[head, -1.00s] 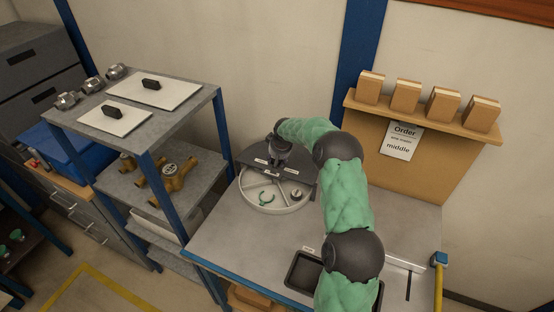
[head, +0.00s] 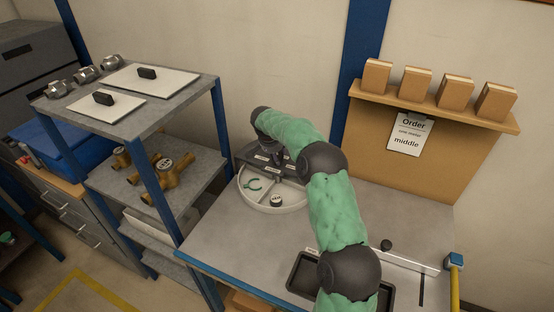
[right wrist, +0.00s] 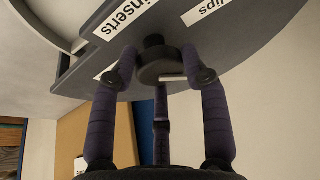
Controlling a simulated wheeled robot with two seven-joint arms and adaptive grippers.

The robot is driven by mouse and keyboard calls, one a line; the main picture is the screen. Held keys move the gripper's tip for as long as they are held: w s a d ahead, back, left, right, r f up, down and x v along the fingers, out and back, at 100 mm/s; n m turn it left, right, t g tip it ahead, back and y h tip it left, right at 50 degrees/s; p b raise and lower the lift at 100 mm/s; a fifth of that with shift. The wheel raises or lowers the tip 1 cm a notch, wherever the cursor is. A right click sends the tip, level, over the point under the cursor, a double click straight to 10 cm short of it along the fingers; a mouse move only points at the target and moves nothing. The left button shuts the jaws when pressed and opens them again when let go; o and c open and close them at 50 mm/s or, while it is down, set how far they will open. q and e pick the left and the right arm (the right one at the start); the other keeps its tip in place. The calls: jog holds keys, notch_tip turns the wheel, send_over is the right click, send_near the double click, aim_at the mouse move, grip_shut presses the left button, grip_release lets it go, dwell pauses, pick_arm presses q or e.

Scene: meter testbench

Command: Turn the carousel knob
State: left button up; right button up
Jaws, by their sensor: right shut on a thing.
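The carousel is a round, pale tray (head: 287,204) split into compartments, with a dark grey cover (head: 248,158) over its back part. The dark round carousel knob (right wrist: 155,63) stands out from the cover in the right wrist view. My right gripper (right wrist: 163,76) has its fingers closed around the knob. In the head view, my right gripper (head: 279,156) is at the cover, partly hidden by my arm, and the knob cannot be made out. My left gripper is out of view.
A shelf rack (head: 180,85) with plates and brass meter bodies stands left. A black tray (head: 300,272) lies at the bench's front, partly behind my arm. An order card (head: 408,135) hangs below a ledge (head: 440,107) holding several boxes. The bench (head: 225,235) is clear front-left.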

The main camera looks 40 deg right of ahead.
jog(key=shift+w+d+r+m+g, duration=0.1)
jog(key=shift+w+r+m+g, duration=0.15)
jog(key=shift+m, duration=0.65)
jog(key=shift+r+m+g+h, duration=0.15)
jog(key=shift+m+g+h, duration=0.25)
jog(key=shift+m, duration=0.6)
jog(key=m+g+p, duration=0.1)
jog(key=m+p, duration=0.1)
jog(key=m, duration=0.1)
jog(key=shift+d+m+g, duration=0.1)
jog(key=shift+m+g, duration=0.15)
jog(key=shift+m, duration=0.05)
jog(key=m+g+p, duration=0.1)
jog(key=m+p, duration=0.2)
jog(key=shift+w+r+y, duration=0.1)
jog(key=shift+y, duration=0.3)
jog(key=shift+d+m+g+y+p, duration=0.15)
jog(key=shift+m+g+y+p, duration=0.35)
jog(key=shift+m+p, duration=1.7)
jog(key=shift+n+p, duration=0.4)
jog(key=shift+p, duration=0.05)
jog(key=o, duration=1.1)
jog(key=shift+f, duration=0.25)
